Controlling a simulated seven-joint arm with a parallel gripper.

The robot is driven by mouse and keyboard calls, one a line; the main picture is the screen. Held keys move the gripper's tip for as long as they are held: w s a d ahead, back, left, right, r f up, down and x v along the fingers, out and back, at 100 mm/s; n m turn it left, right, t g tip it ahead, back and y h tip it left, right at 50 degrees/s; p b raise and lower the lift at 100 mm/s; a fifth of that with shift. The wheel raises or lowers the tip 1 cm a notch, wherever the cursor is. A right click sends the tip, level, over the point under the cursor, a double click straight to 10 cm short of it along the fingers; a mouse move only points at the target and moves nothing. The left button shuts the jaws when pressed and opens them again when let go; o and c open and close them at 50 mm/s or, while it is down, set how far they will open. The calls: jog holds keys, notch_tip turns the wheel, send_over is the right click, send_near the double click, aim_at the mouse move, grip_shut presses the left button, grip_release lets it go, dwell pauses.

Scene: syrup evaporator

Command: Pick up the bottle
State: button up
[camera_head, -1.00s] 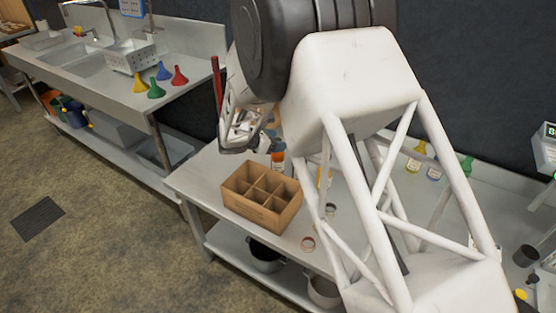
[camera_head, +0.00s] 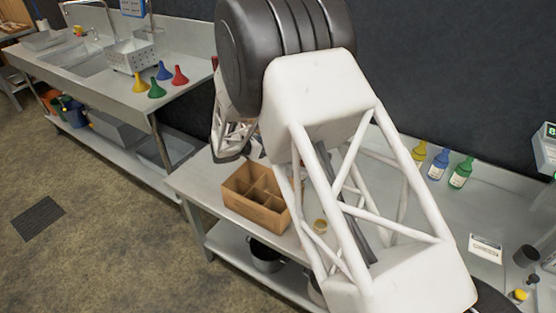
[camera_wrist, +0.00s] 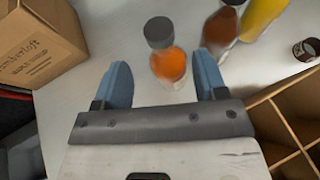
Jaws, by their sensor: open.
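In the wrist view, a bottle (camera_wrist: 169,65) with orange contents and a dark grey cap stands on the pale tabletop. My gripper (camera_wrist: 163,60) is open, with one blue finger on each side of this bottle in the picture. Gaps show between the bottle and both fingers, and I see no contact. A dark red-brown bottle (camera_wrist: 221,28) and a yellow bottle (camera_wrist: 262,14) stand beyond the right finger. In the head view, my arm hides the orange bottle.
A divided cardboard box (camera_head: 254,203) sits at the table's front left; it also shows in the wrist view (camera_wrist: 262,107). Another cardboard box (camera_wrist: 38,48) is at left. A small lid or jar (camera_wrist: 304,49) lies at right. Yellow, blue (camera_head: 438,164) and green bottles stand along the back.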

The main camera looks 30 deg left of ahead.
jog(key=shift+w+d, duration=0.1)
jog(key=shift+w, duration=0.15)
jog(key=shift+f, duration=0.1)
jog(key=shift+x, duration=2.55)
jog(key=shift+d, duration=0.1)
grip_shut()
